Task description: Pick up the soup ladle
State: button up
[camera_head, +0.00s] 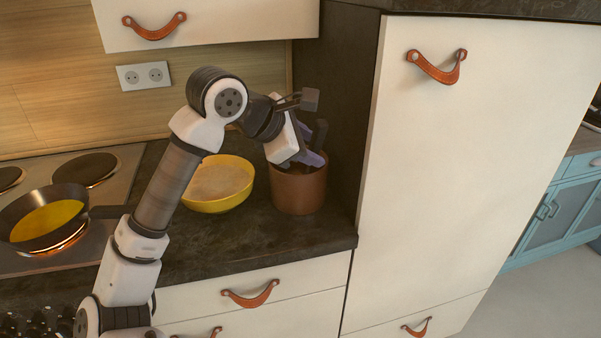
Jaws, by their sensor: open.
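A dark upright handle (320,133) rises from the brown pot (298,193) on the dark countertop. It looks like the soup ladle's handle; its lower part is hidden by my gripper and the pot. My gripper (311,160) is at the pot's mouth, with its fingers pointing down and right, close beside the handle. Its jaws are open. I cannot tell whether the handle stands between the fingers or behind them, or whether they touch it.
A yellow bowl (217,186) stands left of the pot. A dark pan (42,218) with yellow contents sits on a glowing burner. A tall white cabinet (460,150) and its dark side panel (340,100) bound the counter on the right.

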jog(key=shift+w+d+f, duration=0.35)
jog(key=shift+d+f, duration=0.05)
grip_shut()
